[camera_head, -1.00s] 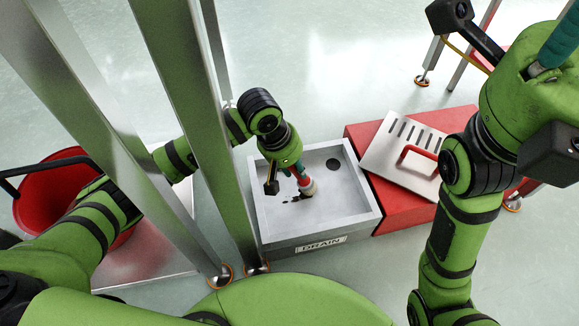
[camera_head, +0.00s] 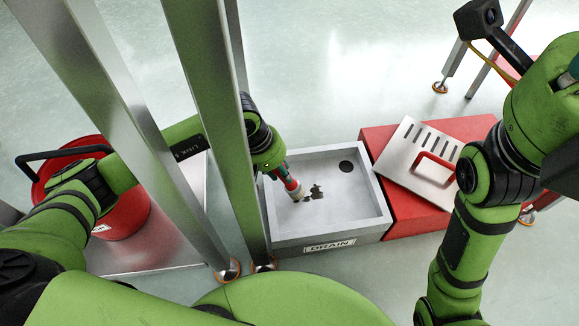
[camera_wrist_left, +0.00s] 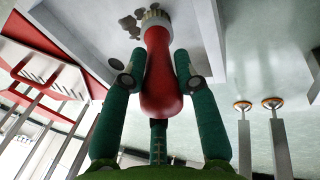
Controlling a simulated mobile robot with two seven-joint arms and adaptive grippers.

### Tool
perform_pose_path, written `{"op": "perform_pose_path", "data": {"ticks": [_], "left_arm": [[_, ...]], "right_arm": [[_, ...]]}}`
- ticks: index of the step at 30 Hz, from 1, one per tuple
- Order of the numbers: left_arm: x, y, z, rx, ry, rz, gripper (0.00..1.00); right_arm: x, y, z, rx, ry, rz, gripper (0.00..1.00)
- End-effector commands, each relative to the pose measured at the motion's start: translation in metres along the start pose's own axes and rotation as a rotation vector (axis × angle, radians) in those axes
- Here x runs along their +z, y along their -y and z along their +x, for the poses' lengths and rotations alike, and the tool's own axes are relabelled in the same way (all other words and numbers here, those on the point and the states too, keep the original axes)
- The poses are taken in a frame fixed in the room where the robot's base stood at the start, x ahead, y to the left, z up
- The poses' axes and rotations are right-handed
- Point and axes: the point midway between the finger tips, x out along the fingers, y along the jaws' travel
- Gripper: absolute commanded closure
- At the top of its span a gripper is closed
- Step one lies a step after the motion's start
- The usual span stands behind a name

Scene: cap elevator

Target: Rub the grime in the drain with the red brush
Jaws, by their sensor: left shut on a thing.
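My left gripper (camera_head: 279,176) reaches down into the drain basin (camera_head: 388,204), a grey square tray labelled DRAIN. In the left wrist view the gripper's green fingers (camera_wrist_left: 155,85) are shut on the red brush (camera_wrist_left: 158,65), whose pale bristle end points away from me. The brush also shows in the head view (camera_head: 293,188), at the basin's left part. Dark grime (camera_head: 314,193) lies on the basin floor just right of the brush head; it also shows in the left wrist view (camera_wrist_left: 130,25), left of the bristles. Whether the bristles touch the floor I cannot tell. My right gripper is out of view.
A dark hole (camera_head: 346,166) is in the basin floor. A metal slotted grate (camera_head: 418,160) with a red handle lies on a red block (camera_head: 400,212) to the right. Metal posts (camera_head: 208,110) stand close to my left arm. A red bucket (camera_head: 122,212) is at the left.

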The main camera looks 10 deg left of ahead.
Motion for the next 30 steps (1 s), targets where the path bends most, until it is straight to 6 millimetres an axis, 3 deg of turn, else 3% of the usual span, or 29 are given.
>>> {"op": "perform_pose_path", "data": {"ticks": [4, 12, 30], "left_arm": [[-0.001, 0.013, -0.003, -0.005, 0.000, -0.001, 1.00], [-0.004, 0.016, -0.005, -0.002, -0.001, 0.000, 1.00], [-0.003, -0.023, 0.007, 0.000, -0.001, -0.001, 1.00]], "right_arm": [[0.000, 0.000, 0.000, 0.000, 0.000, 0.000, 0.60], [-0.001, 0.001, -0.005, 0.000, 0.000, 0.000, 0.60], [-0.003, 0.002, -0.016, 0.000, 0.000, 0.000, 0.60]]}}
